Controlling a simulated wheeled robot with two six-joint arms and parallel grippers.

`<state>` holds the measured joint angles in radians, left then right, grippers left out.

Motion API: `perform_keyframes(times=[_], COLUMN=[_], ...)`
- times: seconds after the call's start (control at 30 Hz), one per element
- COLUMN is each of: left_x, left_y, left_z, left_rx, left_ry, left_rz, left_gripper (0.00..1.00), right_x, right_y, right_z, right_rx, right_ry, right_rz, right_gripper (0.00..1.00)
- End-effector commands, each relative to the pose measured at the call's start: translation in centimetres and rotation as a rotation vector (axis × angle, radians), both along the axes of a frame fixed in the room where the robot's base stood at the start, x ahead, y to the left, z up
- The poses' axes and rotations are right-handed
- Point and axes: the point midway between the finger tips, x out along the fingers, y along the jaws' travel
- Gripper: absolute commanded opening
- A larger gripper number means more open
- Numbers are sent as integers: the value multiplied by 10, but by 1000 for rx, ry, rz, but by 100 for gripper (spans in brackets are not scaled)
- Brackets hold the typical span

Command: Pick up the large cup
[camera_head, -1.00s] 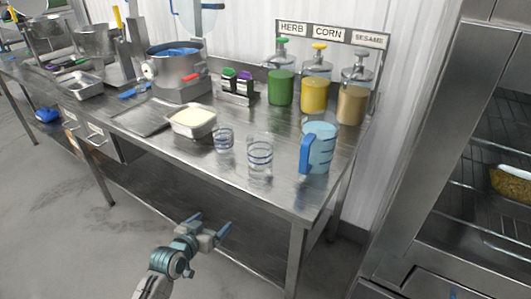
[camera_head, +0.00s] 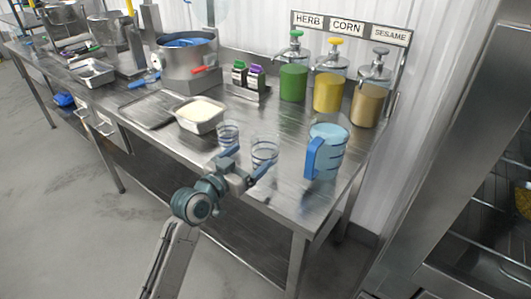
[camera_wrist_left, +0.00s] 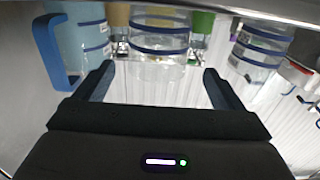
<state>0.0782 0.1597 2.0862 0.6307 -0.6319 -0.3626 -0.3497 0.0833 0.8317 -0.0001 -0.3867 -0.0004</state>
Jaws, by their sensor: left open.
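The large cup (camera_head: 265,148) is clear with blue bands and stands upright near the table's front edge; my left gripper partly covers it. In the left wrist view, which is upside down, the large cup (camera_wrist_left: 160,38) is straight ahead between the fingers. My left gripper (camera_head: 253,161) is open and empty, its fingers pointing at the cup from the front edge side. I cannot tell if a finger touches it. The gripper also shows in the left wrist view (camera_wrist_left: 158,70). My right gripper is not in view.
A smaller banded cup (camera_head: 228,132) stands left of the large cup. A light blue jug (camera_head: 331,150) with a blue handle stands close on its right. A tray of rice (camera_head: 199,124) is behind left. Herb, corn and sesame dispensers (camera_head: 327,92) stand at the back.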

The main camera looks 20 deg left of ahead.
Motion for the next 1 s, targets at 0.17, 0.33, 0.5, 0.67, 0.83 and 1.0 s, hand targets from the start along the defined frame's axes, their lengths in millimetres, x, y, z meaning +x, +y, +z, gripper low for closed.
perform_keyframes(times=[0.17,0.33,0.5,0.67,0.83,1.0], left_x=[12,33,50,52,51,51], left_y=[-6,-15,-21,-22,-22,-22], left_z=[0,-2,-4,-5,-5,-5], left_rx=[-4,-4,-1,0,0,0], left_ry=[1,1,1,1,1,1], left_rz=[0,0,0,0,0,0], left_gripper=[90,90,90,90,76,43], right_x=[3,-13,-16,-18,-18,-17], right_y=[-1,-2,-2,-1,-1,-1], right_z=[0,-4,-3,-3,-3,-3], right_rx=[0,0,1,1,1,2], right_ry=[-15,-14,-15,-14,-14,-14], right_rz=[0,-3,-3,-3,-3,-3], right_gripper=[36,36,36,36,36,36])
